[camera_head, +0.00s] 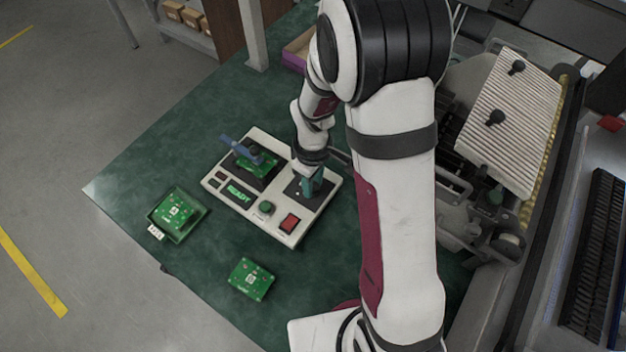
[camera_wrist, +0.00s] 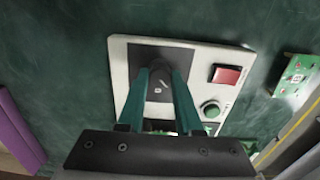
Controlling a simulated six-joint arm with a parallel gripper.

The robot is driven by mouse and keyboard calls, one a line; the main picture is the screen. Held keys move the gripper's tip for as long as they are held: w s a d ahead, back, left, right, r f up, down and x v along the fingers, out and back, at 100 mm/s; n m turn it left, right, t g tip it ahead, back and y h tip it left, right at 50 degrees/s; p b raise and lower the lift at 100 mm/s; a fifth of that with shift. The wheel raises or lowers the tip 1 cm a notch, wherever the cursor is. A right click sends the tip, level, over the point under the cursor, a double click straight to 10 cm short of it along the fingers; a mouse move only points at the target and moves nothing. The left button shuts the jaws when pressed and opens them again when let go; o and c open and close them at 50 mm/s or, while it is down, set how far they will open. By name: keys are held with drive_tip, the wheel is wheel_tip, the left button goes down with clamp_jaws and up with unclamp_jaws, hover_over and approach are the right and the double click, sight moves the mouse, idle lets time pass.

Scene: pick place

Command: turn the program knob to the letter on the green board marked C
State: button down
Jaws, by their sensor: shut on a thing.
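The program knob (camera_wrist: 160,84) is a dark round knob with a small light mark, on the dark square plate of a pale control panel (camera_wrist: 119,62). My gripper (camera_wrist: 161,74) has two teal fingers, one on each side of the knob, shut on it. In the head view my gripper (camera_head: 311,183) points down at the right part of the panel (camera_head: 224,192) and hides the knob. A green board (camera_head: 257,163) lies in the panel's fixture under a blue clamp. Another green board (camera_head: 175,212) lies in a tray, and a third (camera_head: 250,280) lies loose. Their letters are too small to read.
A small white marked block (camera_head: 156,232) lies by the tray. A machine with a ribbed plate (camera_head: 510,120) stands at right. The green table's front left is largely clear.

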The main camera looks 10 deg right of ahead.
drive_tip(key=shift+m, duration=0.4)
drive_tip(key=m, duration=1.3)
drive_tip(key=shift+m, duration=1.9)
drive_tip(key=c, duration=0.6)
unclamp_jaws()
